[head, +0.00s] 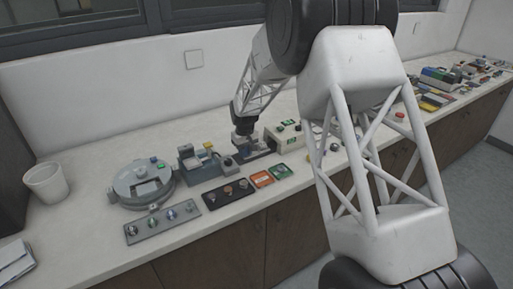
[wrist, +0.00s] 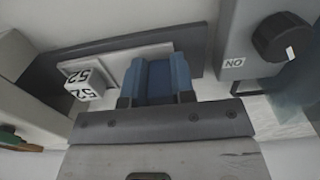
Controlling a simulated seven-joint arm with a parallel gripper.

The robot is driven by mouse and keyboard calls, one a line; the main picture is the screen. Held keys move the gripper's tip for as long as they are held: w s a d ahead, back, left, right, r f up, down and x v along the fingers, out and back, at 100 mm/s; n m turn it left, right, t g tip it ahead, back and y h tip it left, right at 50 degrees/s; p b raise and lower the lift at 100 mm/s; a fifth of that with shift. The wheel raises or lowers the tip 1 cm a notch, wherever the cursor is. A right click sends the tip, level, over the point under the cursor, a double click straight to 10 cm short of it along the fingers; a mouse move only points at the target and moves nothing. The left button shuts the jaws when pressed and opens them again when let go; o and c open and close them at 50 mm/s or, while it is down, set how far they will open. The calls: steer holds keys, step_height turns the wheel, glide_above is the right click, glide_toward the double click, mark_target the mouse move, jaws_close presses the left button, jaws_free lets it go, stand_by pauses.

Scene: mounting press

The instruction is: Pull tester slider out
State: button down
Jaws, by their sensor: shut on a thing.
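My gripper (head: 243,143) reaches down to the bench at the tester, left of a pale box with green markings (head: 287,136). In the wrist view the blue fingertips of my gripper (wrist: 161,78) are close together and shut over the tester slider. The gripped part is mostly hidden between and beneath the fingers. A dark grey base with a lighter plate (wrist: 112,60) lies under and left of the fingers. A small white cube marked 52 (wrist: 85,85) is on it, left of the fingers and apart from them.
A round grey device (head: 140,183), a dark panel with knobs (head: 228,194) and orange and green cards (head: 262,179) lie nearby. The bench front edge is clear.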

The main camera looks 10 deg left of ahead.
mark_target(239, 159)
steer(key=shift+s+a, duration=1.05)
steer(key=c, duration=1)
jaws_free()
steer(key=shift+o, duration=0.2)
steer(key=shift+r, duration=0.1)
step_height(239, 159, up, 8)
steer(key=shift+f, duration=0.2)
steer(key=shift+d, duration=0.1)
